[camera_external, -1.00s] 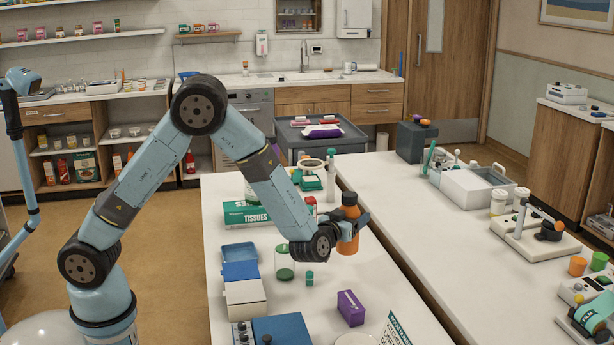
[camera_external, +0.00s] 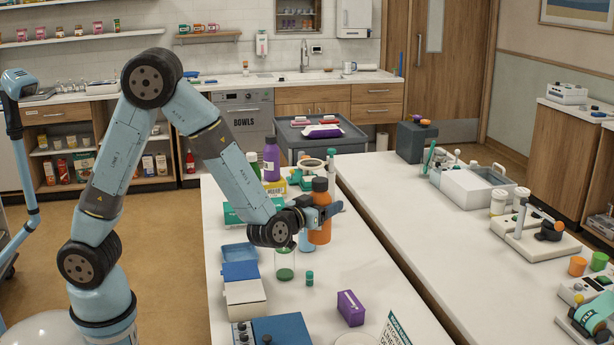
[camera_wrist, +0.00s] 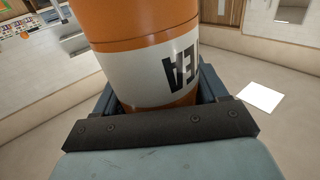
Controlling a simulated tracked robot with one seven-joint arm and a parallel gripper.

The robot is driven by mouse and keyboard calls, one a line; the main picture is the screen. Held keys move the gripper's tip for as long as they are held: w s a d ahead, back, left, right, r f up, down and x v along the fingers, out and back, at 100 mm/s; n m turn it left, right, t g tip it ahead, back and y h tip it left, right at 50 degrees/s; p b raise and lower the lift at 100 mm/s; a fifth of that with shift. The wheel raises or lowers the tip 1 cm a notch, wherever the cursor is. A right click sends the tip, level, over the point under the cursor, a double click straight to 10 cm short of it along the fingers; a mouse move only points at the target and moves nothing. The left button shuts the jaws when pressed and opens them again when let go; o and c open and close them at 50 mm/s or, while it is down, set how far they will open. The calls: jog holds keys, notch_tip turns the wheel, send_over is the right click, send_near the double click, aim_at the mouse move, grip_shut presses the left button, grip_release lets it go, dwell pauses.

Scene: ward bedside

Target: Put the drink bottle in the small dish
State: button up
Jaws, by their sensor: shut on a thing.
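The drink bottle (camera_external: 320,228) is orange with a dark cap and stands upright in my gripper (camera_external: 325,212), above the white table. In the wrist view the bottle (camera_wrist: 150,85) shows a white label with dark letters, and my gripper (camera_wrist: 160,105) is shut around it. Its base is hidden in that view. A shallow blue open dish or tray (camera_external: 233,250) lies on the table to the lower left of the bottle. A pale round thing (camera_external: 355,340) at the bottom edge is cut off; I cannot tell which of these is the small dish.
A clear jar with green contents (camera_external: 285,266) and a small teal-green vial (camera_external: 309,279) stand below the bottle. A purple box (camera_external: 350,308) is nearer the front. A purple bottle (camera_external: 271,160) stands at the back.

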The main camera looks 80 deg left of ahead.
jog(key=d+r+m+t+h, duration=0.3)
jog(key=d+m+h, duration=0.7)
jog(key=d+h, duration=0.55)
jog(key=s+d+f+m+g+h, duration=0.3)
jog(key=s+d+m+g+h, duration=0.75)
jog(key=s+d+h, duration=0.2)
jog(key=w+d+f+y, duration=0.1)
jog(key=w+d+f, duration=0.5)
jog(key=w+f, duration=0.6)
jog(key=shift+w+f, duration=0.35)
jog(key=shift+w, duration=0.05)
jog(key=shift+f, duration=0.1)
